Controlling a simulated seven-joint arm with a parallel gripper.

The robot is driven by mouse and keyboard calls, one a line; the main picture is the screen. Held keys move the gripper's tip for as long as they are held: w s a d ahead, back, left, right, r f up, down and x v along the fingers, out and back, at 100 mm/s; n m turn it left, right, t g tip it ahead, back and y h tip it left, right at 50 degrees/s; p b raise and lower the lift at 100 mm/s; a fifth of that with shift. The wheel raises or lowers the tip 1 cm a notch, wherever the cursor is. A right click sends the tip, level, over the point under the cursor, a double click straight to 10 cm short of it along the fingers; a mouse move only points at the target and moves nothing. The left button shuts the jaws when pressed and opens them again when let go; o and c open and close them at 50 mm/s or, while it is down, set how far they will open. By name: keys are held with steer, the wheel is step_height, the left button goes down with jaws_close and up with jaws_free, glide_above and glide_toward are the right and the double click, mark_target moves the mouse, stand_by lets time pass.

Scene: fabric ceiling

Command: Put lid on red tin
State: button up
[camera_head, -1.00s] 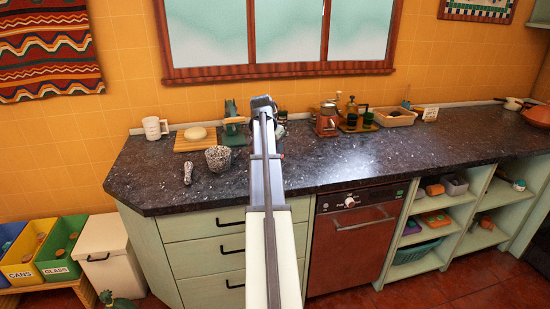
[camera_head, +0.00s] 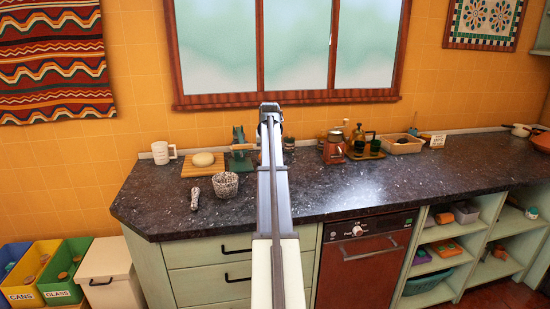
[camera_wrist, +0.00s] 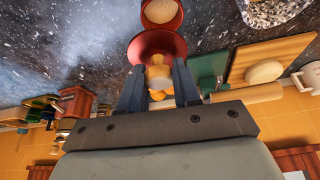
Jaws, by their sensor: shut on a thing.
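In the wrist view my gripper (camera_wrist: 158,82) is shut on the pale wooden knob of a red lid (camera_wrist: 150,43). The lid is round and flared, and it hangs from the fingers. The red tin (camera_wrist: 178,20) is partly cut off by the top edge of that view, just beyond the lid. It is open, with pale tan contents showing. The lid's edge overlaps the tin's near rim in the picture; whether they touch I cannot tell. In the head view my gripper (camera_head: 270,110) is above the counter's back, and my arm hides lid and tin.
The dark speckled counter (camera_head: 160,213) carries a speckled mortar (camera_head: 226,185), a pestle (camera_head: 194,199), a board with dough (camera_head: 203,160) and a white mug (camera_head: 163,153) on the left. A coffee grinder (camera_head: 334,148) and a shallow tray (camera_head: 402,145) stand right of my arm.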

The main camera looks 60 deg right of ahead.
steer(key=n, duration=0.2)
steer(key=shift+w+a+r+n+t+y, duration=0.2)
steer(key=shift+w+n+t+y, duration=0.1)
steer(key=shift+w+t+y, duration=0.1)
steer(key=n+y, duration=0.1)
steer(key=n, duration=0.2)
steer(key=shift+a+f, duration=0.1)
steer(key=shift+t, duration=0.3)
steer(key=shift+f, duration=2.75)
steer(key=shift+f, duration=0.6)
steer(key=o, duration=1.1)
steer(key=shift+o, duration=0.4)
steer(key=o, duration=0.5)
